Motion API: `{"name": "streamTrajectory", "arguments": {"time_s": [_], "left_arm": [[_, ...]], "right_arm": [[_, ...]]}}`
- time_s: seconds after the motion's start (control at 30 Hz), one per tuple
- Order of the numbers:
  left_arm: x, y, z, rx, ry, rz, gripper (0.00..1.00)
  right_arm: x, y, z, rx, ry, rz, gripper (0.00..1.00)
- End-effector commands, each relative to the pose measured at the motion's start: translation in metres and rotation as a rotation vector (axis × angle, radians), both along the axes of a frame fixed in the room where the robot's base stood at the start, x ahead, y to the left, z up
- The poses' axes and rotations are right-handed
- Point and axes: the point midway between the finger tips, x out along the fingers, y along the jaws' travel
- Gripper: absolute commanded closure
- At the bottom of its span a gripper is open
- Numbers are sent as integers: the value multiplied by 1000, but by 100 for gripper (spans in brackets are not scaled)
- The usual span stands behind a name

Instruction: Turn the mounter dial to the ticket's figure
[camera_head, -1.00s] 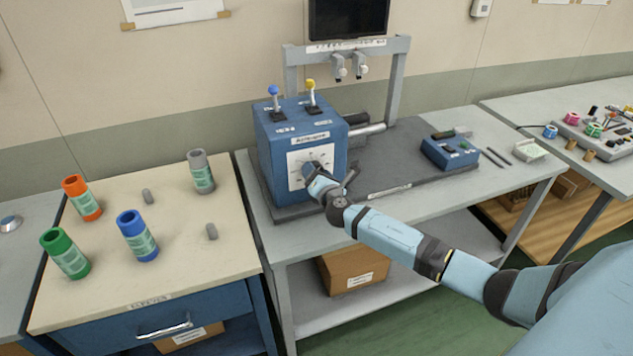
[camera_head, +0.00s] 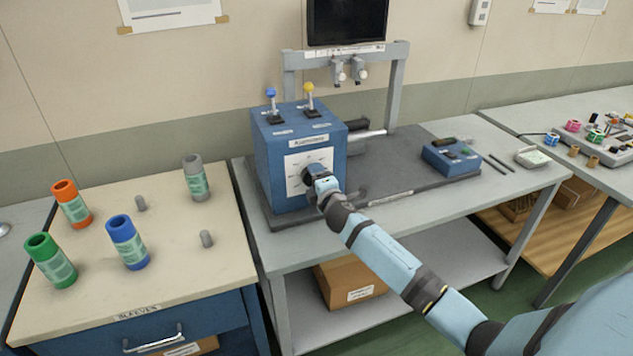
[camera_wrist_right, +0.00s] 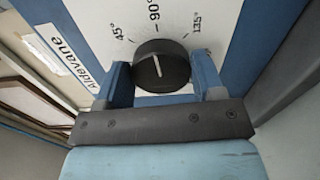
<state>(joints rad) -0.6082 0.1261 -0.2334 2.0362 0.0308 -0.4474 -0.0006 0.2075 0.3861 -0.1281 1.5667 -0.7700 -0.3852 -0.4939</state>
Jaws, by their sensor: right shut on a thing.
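The blue machine box (camera_head: 275,165) stands on the grey bench and has a white dial plate (camera_head: 296,164) on its front. The mounter dial (camera_wrist_right: 162,67) is a round black knob with a white pointer line. The plate around it reads 45°, 90° and 135°, and the pointer points roughly towards 90°, slightly left of straight up. My right gripper (camera_wrist_right: 161,74) has one blue finger on each side of the knob and is shut on it. In the head view, the right gripper (camera_head: 314,177) covers the dial. I cannot make out a ticket figure. My left gripper is out of view.
Two levers, blue (camera_head: 271,105) and yellow (camera_head: 309,100), rise from the box top. A grey frame (camera_head: 398,90) stands behind. A blue control box (camera_head: 451,157) sits to the right. Coloured sleeves, including a blue one (camera_head: 128,243), stand on the left table.

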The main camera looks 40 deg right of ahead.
Motion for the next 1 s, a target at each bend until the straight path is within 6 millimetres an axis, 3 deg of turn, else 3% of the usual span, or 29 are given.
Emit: {"name": "streamTrajectory", "arguments": {"time_s": [0.7, 0.73, 0.8, 1.0], "left_arm": [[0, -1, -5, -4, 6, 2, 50], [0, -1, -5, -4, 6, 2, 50], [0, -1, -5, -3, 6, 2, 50], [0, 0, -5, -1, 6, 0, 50]], "right_arm": [[0, 0, -1, 72, -16, 1, 62], [0, 0, -1, 72, -16, 1, 33], [0, 0, -1, 72, -17, 1, 17], [0, 0, -1, 71, -17, 0, 14]]}}
